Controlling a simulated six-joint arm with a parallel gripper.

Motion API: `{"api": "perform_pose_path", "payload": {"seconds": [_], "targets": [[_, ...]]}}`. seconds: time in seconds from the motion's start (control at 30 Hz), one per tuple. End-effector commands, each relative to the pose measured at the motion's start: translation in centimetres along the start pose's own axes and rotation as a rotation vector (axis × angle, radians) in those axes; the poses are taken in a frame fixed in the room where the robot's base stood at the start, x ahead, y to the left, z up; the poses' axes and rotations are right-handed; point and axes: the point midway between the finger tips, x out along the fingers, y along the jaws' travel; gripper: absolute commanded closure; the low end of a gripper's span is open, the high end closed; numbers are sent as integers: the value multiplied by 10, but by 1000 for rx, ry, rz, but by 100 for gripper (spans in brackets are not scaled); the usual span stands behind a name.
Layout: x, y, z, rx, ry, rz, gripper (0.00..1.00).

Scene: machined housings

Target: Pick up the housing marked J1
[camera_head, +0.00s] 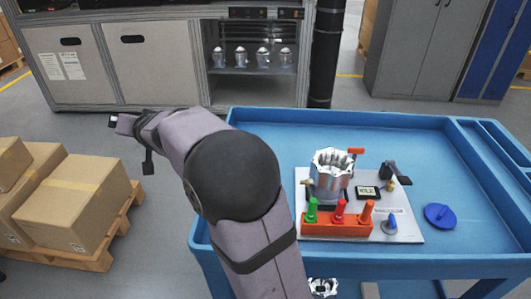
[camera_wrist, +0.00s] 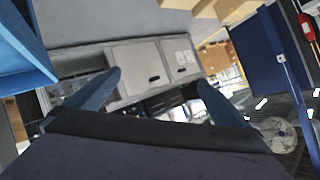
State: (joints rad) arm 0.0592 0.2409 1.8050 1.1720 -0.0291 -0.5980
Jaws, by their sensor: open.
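Several silvery housings (camera_head: 240,57) stand in a row on a shelf inside the open bay of the grey cabinet at the back. Another metal housing (camera_head: 331,173), with a scalloped top rim, sits upright in a fixture on the blue cart. No J1 mark is readable on any of them, so I cannot tell which is J1. My gripper (camera_wrist: 159,77) is open and empty, with its two blue fingers spread apart in the wrist view. It is well away from all the housings, out to the left in the head view.
A black post (camera_head: 325,55) stands beside the cabinet (camera_head: 155,68). Cardboard boxes (camera_head: 75,195) on a pallet are at left.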

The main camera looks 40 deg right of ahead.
Motion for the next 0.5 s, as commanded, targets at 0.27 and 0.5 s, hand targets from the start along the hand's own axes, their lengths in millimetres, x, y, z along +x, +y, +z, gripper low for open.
{"api": "perform_pose_path", "payload": {"seconds": [0.27, 0.5], "targets": [[-45, 11, -208, 53, 328, 133, 0], [-78, 27, -294, 82, 478, 213, 0]]}}
